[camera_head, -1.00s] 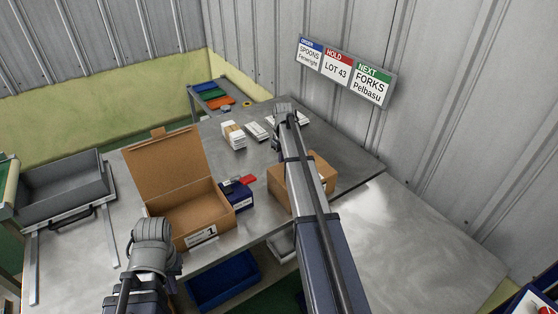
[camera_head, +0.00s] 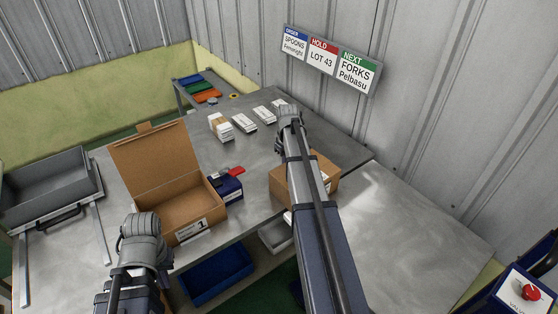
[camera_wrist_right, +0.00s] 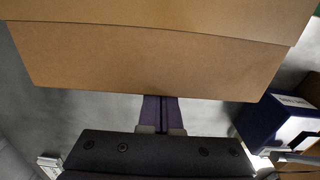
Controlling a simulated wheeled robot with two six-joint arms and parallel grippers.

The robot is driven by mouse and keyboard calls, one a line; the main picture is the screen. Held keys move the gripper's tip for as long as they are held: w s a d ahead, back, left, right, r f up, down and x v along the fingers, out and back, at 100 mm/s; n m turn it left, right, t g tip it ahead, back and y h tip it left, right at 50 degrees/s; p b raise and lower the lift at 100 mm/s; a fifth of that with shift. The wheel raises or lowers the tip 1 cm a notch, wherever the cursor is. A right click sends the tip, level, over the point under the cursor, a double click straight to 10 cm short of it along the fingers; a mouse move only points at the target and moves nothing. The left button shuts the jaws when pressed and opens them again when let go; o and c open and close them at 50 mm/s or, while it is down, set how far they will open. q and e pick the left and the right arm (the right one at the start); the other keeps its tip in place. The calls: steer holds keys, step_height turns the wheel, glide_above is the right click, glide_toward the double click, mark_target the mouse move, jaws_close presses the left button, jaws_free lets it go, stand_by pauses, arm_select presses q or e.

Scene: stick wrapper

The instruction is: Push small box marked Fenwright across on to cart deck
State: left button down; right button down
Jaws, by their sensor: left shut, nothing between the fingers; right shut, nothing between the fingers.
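A closed brown cardboard box (camera_head: 325,170) lies on the metal table, its right end at about the seam with the pale cart deck (camera_head: 410,215). I cannot read its label. My right arm crosses over it and hides its middle. In the right wrist view, the shut, empty right gripper (camera_wrist_right: 160,112) points at the brown box (camera_wrist_right: 150,60), its fingertips meeting the box's lower edge. I cannot tell whether they touch. My left gripper (camera_head: 140,245) is low at the left, before the open carton, with its fingers mostly hidden; it holds nothing.
An open carton (camera_head: 165,160) and a dark blue box (camera_head: 229,188) stand left of the brown box. White packs (camera_head: 220,127) lie farther back. A grey tray (camera_head: 50,185) is at far left, blue bin (camera_head: 215,277) below the edge. The deck's right part is clear.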

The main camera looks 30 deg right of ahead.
steer(key=shift+w, duration=0.25)
steer(key=shift+w, duration=0.3)
steer(key=w, duration=0.3)
steer(key=shift+w+a, duration=0.25)
steer(key=shift+w, duration=0.05)
steer(key=shift+d+r+p, duration=0.75)
steer(key=shift+r+p, duration=4.35)
steer(key=shift+p, duration=0.05)
step_height(320, 180, down, 11)
steer(key=b, duration=1)
steer(key=shift+r+b, duration=0.1)
steer(key=shift+b, duration=0.3)
steer(key=s, duration=0.2)
steer(key=s+r, duration=0.1)
steer(key=shift+s+d+p, duration=0.1)
steer(key=shift+s+p, duration=0.25)
steer(key=shift+s, duration=0.05)
steer(key=shift+s+f, duration=0.1)
steer(key=shift+s, duration=0.1)
